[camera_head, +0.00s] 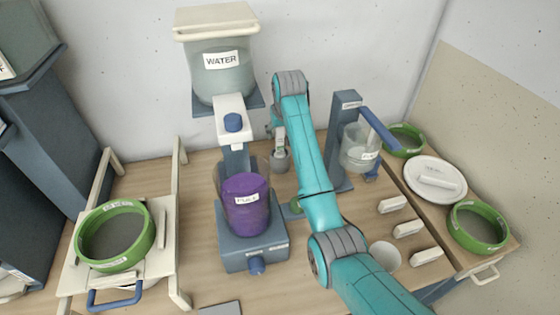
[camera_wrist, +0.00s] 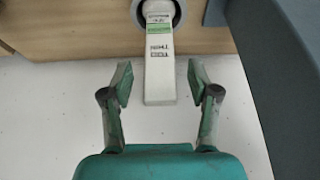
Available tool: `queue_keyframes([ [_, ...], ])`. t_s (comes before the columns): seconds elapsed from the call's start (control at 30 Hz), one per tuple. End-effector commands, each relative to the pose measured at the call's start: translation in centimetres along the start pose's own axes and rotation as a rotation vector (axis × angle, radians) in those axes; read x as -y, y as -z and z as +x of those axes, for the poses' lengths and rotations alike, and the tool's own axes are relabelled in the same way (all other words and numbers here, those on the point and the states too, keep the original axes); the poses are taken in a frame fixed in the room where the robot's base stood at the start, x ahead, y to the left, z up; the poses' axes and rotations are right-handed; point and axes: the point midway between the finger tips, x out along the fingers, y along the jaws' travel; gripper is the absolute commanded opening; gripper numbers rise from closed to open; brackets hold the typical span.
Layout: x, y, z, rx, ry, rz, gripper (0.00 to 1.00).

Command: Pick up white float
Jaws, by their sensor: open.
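The white float shows in the wrist view as a flat white stem (camera_wrist: 159,68) with printed words and a green band. Its far end meets a grey round rim (camera_wrist: 172,12). My gripper (camera_wrist: 155,82) is open, with one finger to each side of the stem's near end and a visible gap on both sides. Nothing is gripped. In the head view my teal arm reaches to the back of the table, and its end is too small there to make out the fingers or the float clearly.
A purple bucket (camera_head: 246,203) stands on a blue-grey base left of my arm, below the WATER tank (camera_head: 222,72). A blue-grey post (camera_head: 341,140) with a clear beaker (camera_head: 359,150) stands close on the right. White blocks (camera_head: 408,229) and a white cup (camera_head: 385,256) lie front right.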

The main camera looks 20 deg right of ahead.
Motion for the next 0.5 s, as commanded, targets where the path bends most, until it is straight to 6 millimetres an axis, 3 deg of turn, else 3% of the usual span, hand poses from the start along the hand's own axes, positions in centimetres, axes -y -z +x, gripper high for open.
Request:
queue_keyframes([
  [0.2,0.0,0.03,0.08,-0.001,0.0,0.0,0.6],
  [0.27,0.0,0.03,0.07,-0.001,0.0,0.0,0.48],
  [0.43,0.0,0.03,0.06,-0.001,0.0,0.0,0.05],
  [0.5,0.0,0.03,0.06,-0.001,0.0,0.0,0.0],
])
